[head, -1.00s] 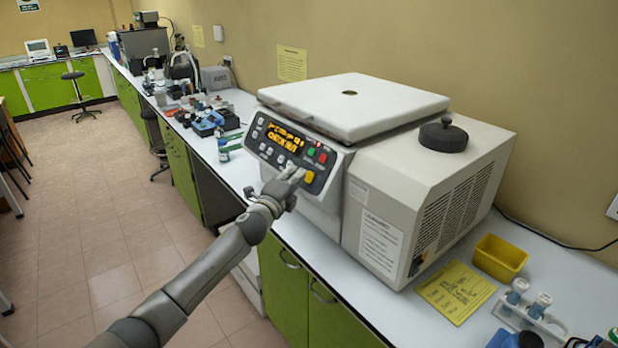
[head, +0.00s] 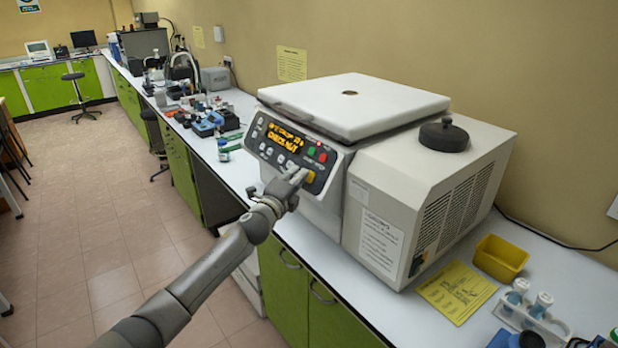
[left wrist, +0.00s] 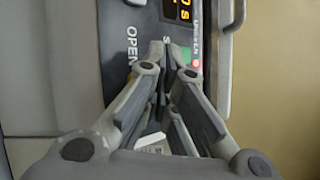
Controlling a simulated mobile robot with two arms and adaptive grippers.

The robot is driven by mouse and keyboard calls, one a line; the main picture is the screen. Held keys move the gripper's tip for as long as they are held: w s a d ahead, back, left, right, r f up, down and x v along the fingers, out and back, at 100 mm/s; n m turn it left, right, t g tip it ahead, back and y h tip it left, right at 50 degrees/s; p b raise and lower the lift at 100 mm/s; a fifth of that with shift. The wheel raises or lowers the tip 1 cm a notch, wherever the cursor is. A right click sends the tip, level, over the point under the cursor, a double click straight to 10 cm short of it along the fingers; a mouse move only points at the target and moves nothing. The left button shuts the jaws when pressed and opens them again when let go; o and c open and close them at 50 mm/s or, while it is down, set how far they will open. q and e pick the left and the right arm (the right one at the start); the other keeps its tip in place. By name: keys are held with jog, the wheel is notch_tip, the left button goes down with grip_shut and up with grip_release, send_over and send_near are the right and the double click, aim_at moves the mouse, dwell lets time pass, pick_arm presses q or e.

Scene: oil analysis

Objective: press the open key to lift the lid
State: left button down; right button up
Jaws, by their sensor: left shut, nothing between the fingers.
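The white centrifuge-like machine (head: 362,155) stands on the bench with its flat lid (head: 355,105) down. Its dark control panel (head: 262,150) has a lit display reading what looks like "CHECK NUT". A yellow key (head: 310,177) sits at the panel's lower right, below green and red keys. My left gripper (head: 300,178) is shut and empty, its tips at the yellow key and partly covering it; contact cannot be told. In the left wrist view, the shut fingers (left wrist: 160,62) are close to the panel, beside an "OPEN" label (left wrist: 131,42). My right gripper is out of view.
A black knob (head: 443,135) sits on the machine's right housing. A yellow bin (head: 500,258), a yellow sheet (head: 456,291) and a rack with tubes (head: 530,315) lie to the right. Several bottles and tools crowd the bench at the left.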

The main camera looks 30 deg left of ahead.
pick_arm(q)
jog(key=shift+w+d+f+b, duration=0.1)
jog(key=shift+w+f+b, duration=0.1)
jog(key=shift+w+b, duration=0.1)
dwell(0.4)
jog(key=shift+s, duration=0.1)
jog(key=shift+s+a+r+p, duration=0.25)
jog(key=shift+s+r+p, duration=0.15)
jog(key=shift+s+p, duration=0.15)
dwell(0.4)
jog(key=s+r+p, duration=0.1)
jog(key=s+a+p, duration=0.1)
jog(key=s+r+p, duration=0.1)
jog(key=s, duration=0.1)
jog(key=shift+a+r, duration=0.3)
jog(key=shift+r, duration=0.05)
jog(key=shift+w, duration=0.1)
dwell(0.4)
